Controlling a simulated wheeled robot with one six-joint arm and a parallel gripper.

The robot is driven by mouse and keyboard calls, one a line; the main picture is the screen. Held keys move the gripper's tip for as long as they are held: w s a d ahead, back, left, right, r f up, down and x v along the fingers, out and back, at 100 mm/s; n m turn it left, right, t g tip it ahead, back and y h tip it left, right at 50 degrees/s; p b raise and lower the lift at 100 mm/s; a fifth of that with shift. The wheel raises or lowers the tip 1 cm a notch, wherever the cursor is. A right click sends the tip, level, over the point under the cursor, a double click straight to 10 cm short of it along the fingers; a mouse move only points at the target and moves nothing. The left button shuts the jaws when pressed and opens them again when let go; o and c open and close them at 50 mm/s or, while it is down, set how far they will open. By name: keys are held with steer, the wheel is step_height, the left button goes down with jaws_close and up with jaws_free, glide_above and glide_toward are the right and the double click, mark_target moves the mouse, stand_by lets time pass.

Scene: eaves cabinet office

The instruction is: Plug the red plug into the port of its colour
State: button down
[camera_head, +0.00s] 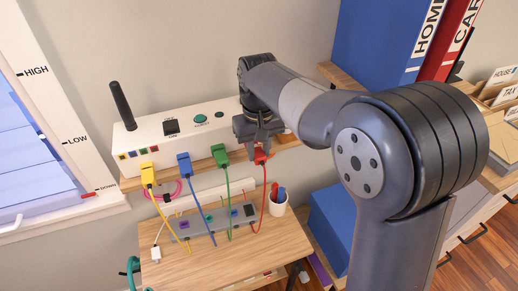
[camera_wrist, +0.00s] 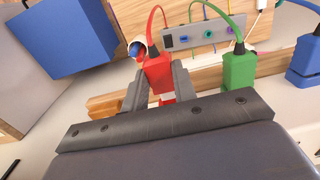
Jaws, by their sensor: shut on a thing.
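The red plug (camera_head: 261,156) is in my gripper (camera_head: 259,140) at the right end of the white box (camera_head: 190,127). In the wrist view the red plug (camera_wrist: 157,74) sits between both fingers of my gripper (camera_wrist: 160,88), its red cable rising from it. The white box has a row of small coloured ports (camera_head: 138,153) low on the left of its front. They are too small for me to tell each colour surely. The plug is well to the right of these ports.
Yellow (camera_head: 148,174), blue (camera_head: 184,165) and green (camera_head: 220,155) plugs stand along the front of the box, with cables to a grey strip (camera_head: 208,229) below. A black antenna (camera_head: 122,106) rises at the box's left. A pen cup (camera_head: 278,204) stands on the desk. Binders (camera_head: 385,40) stand right.

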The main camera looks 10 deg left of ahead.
steer(key=shift+w+a, duration=0.6)
steer(key=shift+w, duration=0.35)
stand_by(0.5)
steer(key=c, duration=1.1)
jaws_free()
steer(key=shift+o, duration=0.2)
steer(key=shift+r, duration=0.1)
step_height(320, 180, up, 11)
steer(key=b, duration=0.1)
steer(key=shift+f, duration=0.2)
steer(key=shift+f, duration=0.1)
